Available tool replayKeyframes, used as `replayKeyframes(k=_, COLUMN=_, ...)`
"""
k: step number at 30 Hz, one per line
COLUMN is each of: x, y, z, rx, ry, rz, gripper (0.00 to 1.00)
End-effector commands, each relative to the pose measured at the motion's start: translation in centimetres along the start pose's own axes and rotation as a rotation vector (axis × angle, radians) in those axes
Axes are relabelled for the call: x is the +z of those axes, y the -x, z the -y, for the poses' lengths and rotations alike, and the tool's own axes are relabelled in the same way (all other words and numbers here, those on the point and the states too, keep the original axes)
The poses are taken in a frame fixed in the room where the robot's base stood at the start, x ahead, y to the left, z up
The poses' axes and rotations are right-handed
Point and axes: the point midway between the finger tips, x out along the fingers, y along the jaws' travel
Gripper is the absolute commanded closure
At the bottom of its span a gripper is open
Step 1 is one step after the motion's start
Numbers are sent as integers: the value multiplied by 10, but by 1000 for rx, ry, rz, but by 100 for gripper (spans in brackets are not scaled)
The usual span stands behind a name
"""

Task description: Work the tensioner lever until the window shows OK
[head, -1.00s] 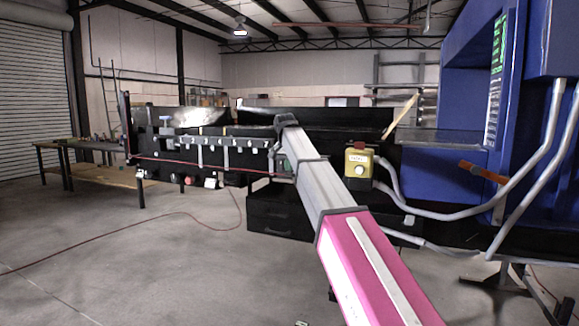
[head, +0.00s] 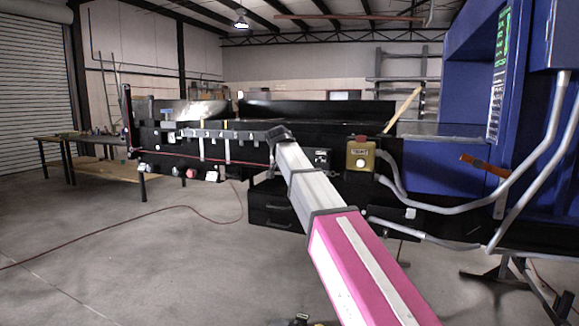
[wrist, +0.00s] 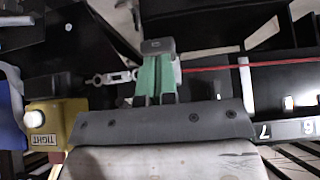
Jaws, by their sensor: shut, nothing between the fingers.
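My gripper (wrist: 158,47) is shut and empty in the wrist view, its green fingers ending in a grey tip. Just left of the fingers is a metal link with round ends (wrist: 112,77), in line with a red cable (wrist: 215,68) that runs right. Whether the fingertips touch it I cannot tell. I cannot single out the tensioner lever for certain. The yellow box (wrist: 60,120) has a window reading TIGHT and a pale round knob. In the head view the yellow box (head: 361,165) stands right of my wrist, while my arm hides my fingers.
The long black conveyor frame (head: 260,117) spans the middle. A numbered rail (wrist: 290,129) lies right of my gripper. A blue machine (head: 465,100) with grey hoses and an orange piece (head: 485,167) stands at right. A workbench (head: 75,138) is at far left. The floor at left is mostly open.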

Motion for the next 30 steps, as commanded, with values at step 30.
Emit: replayKeyframes(k=30, x=30, y=-45, z=0, rx=1, ry=-1, rz=-324, gripper=100)
